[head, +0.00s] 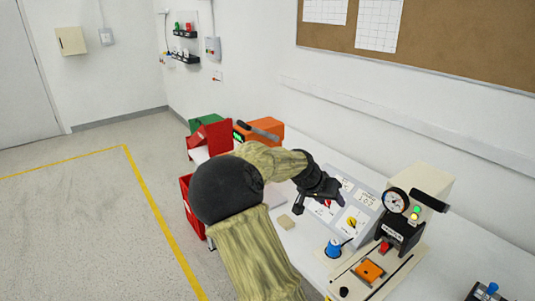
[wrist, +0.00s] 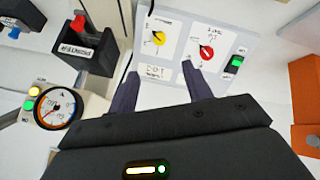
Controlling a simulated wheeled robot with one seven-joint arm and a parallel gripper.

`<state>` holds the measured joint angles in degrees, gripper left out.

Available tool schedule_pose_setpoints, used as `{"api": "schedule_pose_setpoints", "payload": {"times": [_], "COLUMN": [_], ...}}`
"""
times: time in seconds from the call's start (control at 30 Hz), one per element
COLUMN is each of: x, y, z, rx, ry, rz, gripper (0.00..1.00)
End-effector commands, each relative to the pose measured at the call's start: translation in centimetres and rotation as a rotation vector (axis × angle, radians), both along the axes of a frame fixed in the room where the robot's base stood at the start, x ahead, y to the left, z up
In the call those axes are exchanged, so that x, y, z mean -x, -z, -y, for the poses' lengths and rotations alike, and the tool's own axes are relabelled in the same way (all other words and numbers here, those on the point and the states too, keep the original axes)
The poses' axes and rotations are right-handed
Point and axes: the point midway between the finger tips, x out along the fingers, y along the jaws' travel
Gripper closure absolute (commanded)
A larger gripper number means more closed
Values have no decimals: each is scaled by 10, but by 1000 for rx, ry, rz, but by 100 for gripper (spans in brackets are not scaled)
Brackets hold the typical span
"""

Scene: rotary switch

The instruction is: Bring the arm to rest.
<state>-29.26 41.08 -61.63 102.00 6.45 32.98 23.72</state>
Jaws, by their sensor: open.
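My gripper (head: 318,202) is open, with nothing visible between its fingers, in front of the grey switch panel (head: 340,236). In the wrist view its two dark fingers (wrist: 160,70) stand apart over the lower part of the panel (wrist: 178,60). The panel has a yellow rotary knob (wrist: 158,38) and a red rotary knob (wrist: 206,52), both beyond the fingertips. In the head view the yellow knob (head: 352,222) is clear and the red knob is partly hidden by the gripper. I cannot tell the exact gap between fingers and panel.
A gauge (head: 395,200) on a machine with lit lamps stands right of the panel. Open floor lies to the left.

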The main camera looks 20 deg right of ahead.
Motion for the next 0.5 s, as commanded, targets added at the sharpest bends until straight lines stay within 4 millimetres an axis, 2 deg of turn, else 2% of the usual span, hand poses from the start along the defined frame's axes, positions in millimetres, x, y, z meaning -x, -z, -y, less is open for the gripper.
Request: {"api": "schedule_pose_setpoints", "payload": {"times": [0.17,0.27,0.37,0.5], "x": [8,23,44,75], "y": [3,10,17,17], "z": [-3,-13,-33,-73], "rx": [-38,-110,-206,-334], "ry": [-11,-40,-98,-218], "rz": [-13,-41,-73,-113], "gripper": [50,50,50,50]}}
